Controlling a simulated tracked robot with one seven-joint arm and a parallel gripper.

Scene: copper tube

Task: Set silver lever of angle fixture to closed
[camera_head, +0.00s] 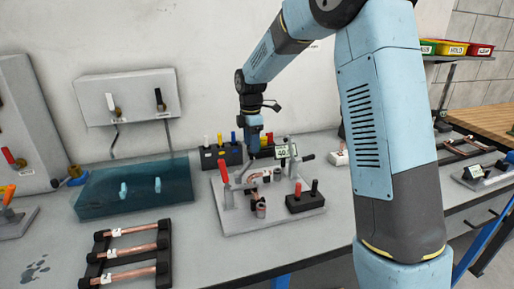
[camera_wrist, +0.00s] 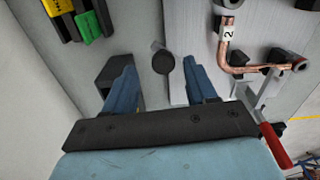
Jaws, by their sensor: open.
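The angle fixture (camera_head: 238,218) is a grey plate in the middle of the bench in the head view. A black-ended handle (camera_head: 307,157) shows beside the display. In the wrist view, a dark round knob (camera_wrist: 163,63) with a pale grey bar lies between and beyond my gripper's fingertips (camera_wrist: 162,75). I cannot tell whether the knob is the silver lever's end. My gripper is open and empty, pointing down above the fixture's back part. The copper tube (camera_wrist: 226,46) bears a "2" label.
A black two-post block (camera_head: 305,202) stands at the plate's front right. Colored-handled tools (camera_head: 221,155) stand behind the fixture. A blue water tank (camera_head: 130,192) and a rack of copper tubes (camera_head: 127,255) are to the left. The bench front is clear between rack and fixture.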

